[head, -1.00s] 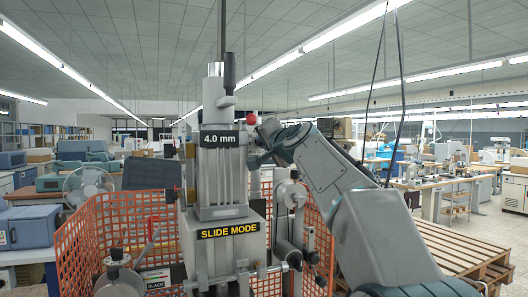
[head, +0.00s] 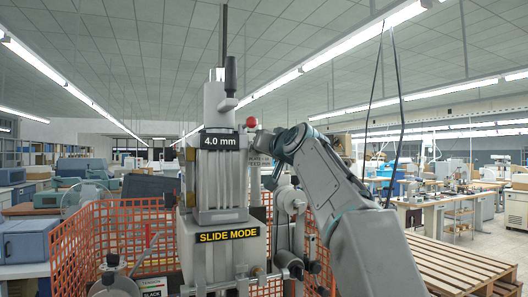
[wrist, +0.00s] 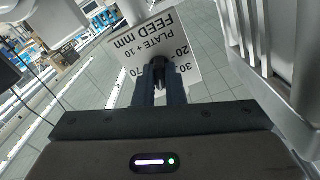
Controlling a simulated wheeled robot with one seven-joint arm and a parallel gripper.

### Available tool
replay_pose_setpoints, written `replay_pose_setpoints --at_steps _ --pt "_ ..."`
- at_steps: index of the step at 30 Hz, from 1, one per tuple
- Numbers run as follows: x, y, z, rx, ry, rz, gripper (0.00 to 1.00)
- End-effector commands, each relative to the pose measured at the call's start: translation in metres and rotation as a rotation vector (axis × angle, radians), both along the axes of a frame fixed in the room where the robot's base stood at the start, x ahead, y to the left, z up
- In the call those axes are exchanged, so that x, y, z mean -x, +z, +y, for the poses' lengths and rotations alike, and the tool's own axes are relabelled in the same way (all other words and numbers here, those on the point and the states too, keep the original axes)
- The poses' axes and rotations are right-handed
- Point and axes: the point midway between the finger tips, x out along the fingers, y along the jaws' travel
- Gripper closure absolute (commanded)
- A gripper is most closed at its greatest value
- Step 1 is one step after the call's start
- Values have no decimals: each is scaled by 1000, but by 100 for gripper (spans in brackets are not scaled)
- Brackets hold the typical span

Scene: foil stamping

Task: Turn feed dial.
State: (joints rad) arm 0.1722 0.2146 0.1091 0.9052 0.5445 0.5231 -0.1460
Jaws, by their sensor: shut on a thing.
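The white feed plate (wrist: 168,48) fills the upper middle of the wrist view, its print upside down: "FEED mm", "PLATE + 10", and numbers such as 20, 30 and 70. A small dark dial knob (wrist: 158,64) stands in front of the plate's lower part. My gripper (wrist: 159,78) is shut on this knob, with one dark finger on each side. The fingers hide part of the knob and some of the scale, so I cannot tell its setting. In the head view my arm reaches in from the right to the press's right side, where the knob is not clear.
The grey press head (head: 220,170) stands left of my arm, showing "4.0 mm" and a "SLIDE MODE" label (head: 228,235). A red ball-ended lever (head: 251,122) is close to my wrist. Orange mesh fencing (head: 110,235) surrounds the press. Wooden pallets (head: 455,265) lie at the right.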

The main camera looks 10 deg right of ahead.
Motion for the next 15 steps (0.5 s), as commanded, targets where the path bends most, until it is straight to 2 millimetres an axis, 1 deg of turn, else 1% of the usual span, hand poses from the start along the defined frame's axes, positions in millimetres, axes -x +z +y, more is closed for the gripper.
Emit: replay_pose_setpoints --at_steps 14,15 --pt "-1 -1 0 13 0 1 100" --pt "0 -1 0 12 0 1 82"
